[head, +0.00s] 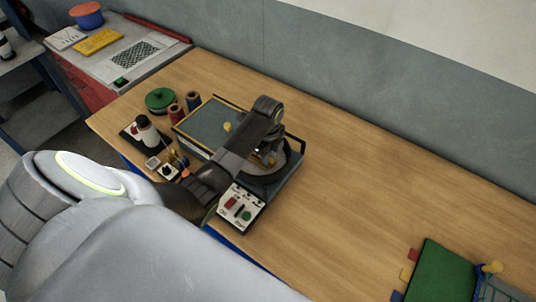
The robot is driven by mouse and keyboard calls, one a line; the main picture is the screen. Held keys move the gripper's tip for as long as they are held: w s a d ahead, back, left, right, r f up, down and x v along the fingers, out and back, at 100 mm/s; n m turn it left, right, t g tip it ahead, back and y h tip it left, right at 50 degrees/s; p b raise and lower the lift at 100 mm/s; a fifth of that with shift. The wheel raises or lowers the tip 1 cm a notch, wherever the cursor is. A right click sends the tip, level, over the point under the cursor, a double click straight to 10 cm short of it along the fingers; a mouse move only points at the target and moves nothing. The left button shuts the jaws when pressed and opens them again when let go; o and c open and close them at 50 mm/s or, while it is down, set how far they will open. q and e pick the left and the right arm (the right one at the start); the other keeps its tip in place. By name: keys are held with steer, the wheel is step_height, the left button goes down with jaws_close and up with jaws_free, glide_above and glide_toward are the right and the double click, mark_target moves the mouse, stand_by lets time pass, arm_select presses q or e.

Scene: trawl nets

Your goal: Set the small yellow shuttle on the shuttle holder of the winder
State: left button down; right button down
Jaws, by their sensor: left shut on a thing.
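The winder (290,180) stands at the middle of the wooden table, with a dark round base and a control box (240,208) with red and green buttons in front. My left arm reaches in from the left across it. My left gripper (265,157) points down over the winder's round part, shut on a small yellow piece (271,161) that appears to be the small yellow shuttle. Fingers and wrist hide most of it; I cannot tell whether it touches the shuttle holder, which I cannot make out. My right gripper is out of view.
A yellow-edged tray (194,132) with a yellow object (228,127) lies left of the winder. Spools (175,110), a green round container (160,99) and a white bottle (147,130) stand further left. A green mat (438,272) lies front right. The table's right middle is clear.

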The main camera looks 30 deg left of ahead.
arm_select(q)
steer(key=shift+f, duration=0.25)
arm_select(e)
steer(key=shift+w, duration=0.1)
arm_select(q)
steer(key=c, duration=1.3)
jaws_free()
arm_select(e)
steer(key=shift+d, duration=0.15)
arm_select(q)
steer(key=shift+o, duration=0.2)
